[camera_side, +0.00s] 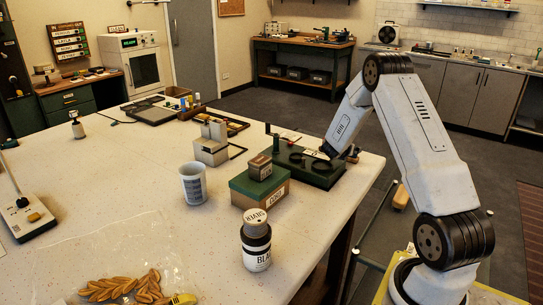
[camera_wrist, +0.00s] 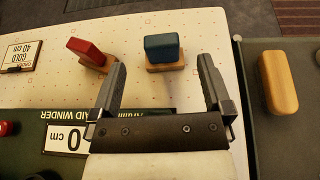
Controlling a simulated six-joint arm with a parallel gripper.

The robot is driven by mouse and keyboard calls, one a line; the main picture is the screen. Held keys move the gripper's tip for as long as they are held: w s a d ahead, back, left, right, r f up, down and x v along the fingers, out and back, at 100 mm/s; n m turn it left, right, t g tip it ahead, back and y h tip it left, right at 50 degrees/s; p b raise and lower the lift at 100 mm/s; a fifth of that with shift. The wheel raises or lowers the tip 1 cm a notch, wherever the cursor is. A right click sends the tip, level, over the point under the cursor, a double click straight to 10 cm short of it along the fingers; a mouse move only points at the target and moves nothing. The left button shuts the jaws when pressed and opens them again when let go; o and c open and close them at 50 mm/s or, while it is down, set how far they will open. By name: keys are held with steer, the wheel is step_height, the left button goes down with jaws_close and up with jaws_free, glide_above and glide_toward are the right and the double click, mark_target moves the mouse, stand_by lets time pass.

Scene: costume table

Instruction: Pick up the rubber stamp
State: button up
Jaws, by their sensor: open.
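My gripper (camera_wrist: 162,62) is open and empty, and its two fingers point up in the wrist view. Past the fingertips, between them in the picture, a teal block on a wooden base (camera_wrist: 164,48) stands on the pale table; it looks like a stamp. A red-topped piece on a wooden base (camera_wrist: 88,52) is left of the left finger and also looks stamp-like. I cannot tell for sure which is the rubber stamp. In the side view my gripper (camera_side: 340,154) is low over the table's right edge by the green winder, and its fingers are hard to make out.
The green braid winder (camera_side: 322,172) is beside my gripper. A rounded wooden block (camera_wrist: 279,82) lies on a dark surface off the table's edge. Boxes (camera_side: 259,186), a black-labelled jar (camera_side: 256,245) and a pale cup (camera_side: 193,183) stand nearby.

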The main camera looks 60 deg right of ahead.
steer(key=shift+d+f, duration=0.2)
steer(key=shift+d, duration=0.3)
steer(key=shift+d, duration=0.1)
steer(key=shift+x, duration=2.5)
steer(key=shift+f, duration=0.1)
steer(key=c, duration=1.3)
